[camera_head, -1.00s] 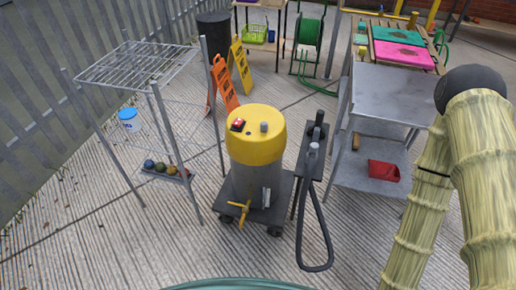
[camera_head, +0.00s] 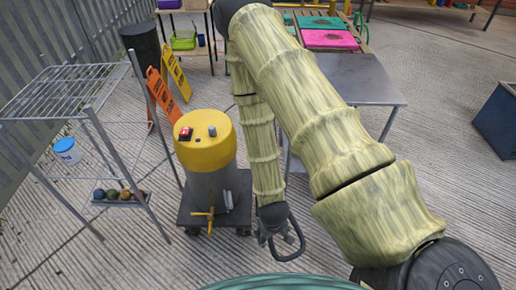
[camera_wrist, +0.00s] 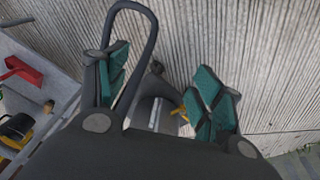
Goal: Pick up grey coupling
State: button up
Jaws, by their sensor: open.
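A small grey cylindrical piece (camera_head: 212,131), which looks like a coupling, stands upright on the yellow lid (camera_head: 205,152) of a grey drum in the head view. A second grey fitting, on a narrow dark stand with a black hose, showed earlier; my arm hides it now. My gripper (camera_head: 268,238) hangs low, right of the drum and by the black hose (camera_head: 296,248). In the wrist view my gripper (camera_wrist: 160,85) is open, its green pads apart, with nothing seen held. The hose loop (camera_wrist: 153,30) shows beside the left finger. I see no clear coupling between the pads.
A metal table (camera_head: 360,80) stands behind my arm. A red scoop (camera_wrist: 22,72) lies on its shelf. A wire rack (camera_head: 62,90) is at left, orange signs (camera_head: 165,95) behind the drum. A dark blue bin (camera_head: 497,122) stands at right. Ribbed floor is open around them.

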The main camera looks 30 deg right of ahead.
jog(key=w+d+r+m+t, duration=0.1)
jog(key=w+d+r, duration=0.3)
jog(key=w+r, duration=0.2)
jog(key=w+d+r+m+t, duration=0.1)
jog(key=w+d+r, duration=0.3)
jog(key=w, duration=0.7)
jog(key=w+d+r+m, duration=0.1)
jog(key=w+d+r, duration=0.3)
jog(key=w+r, duration=0.4)
jog(key=shift+w+d+r+t, duration=0.15)
jog(key=shift+w+d+t, duration=0.1)
jog(key=shift+d+t, duration=0.15)
jog(key=shift+p+x, duration=0.3)
jog(key=shift+x, duration=2.35)
jog(key=shift+w+d+f+p, duration=0.2)
jog(key=shift+d+f, duration=0.1)
jog(key=shift+f, duration=0.3)
jog(key=shift+w+d+f+p, duration=0.15)
jog(key=shift+w+d+f, duration=0.1)
jog(key=shift+f, duration=0.4)
jog(key=shift+w+d+f+p, duration=0.15)
jog(key=shift+d+f, duration=0.15)
jog(key=shift+f, duration=0.3)
jog(key=shift+w+d+f+h, duration=0.1)
jog(key=shift+w+f+h, duration=0.2)
jog(key=shift+f, duration=0.25)
jog(key=shift+c, duration=0.4)
jog(key=c, duration=1)
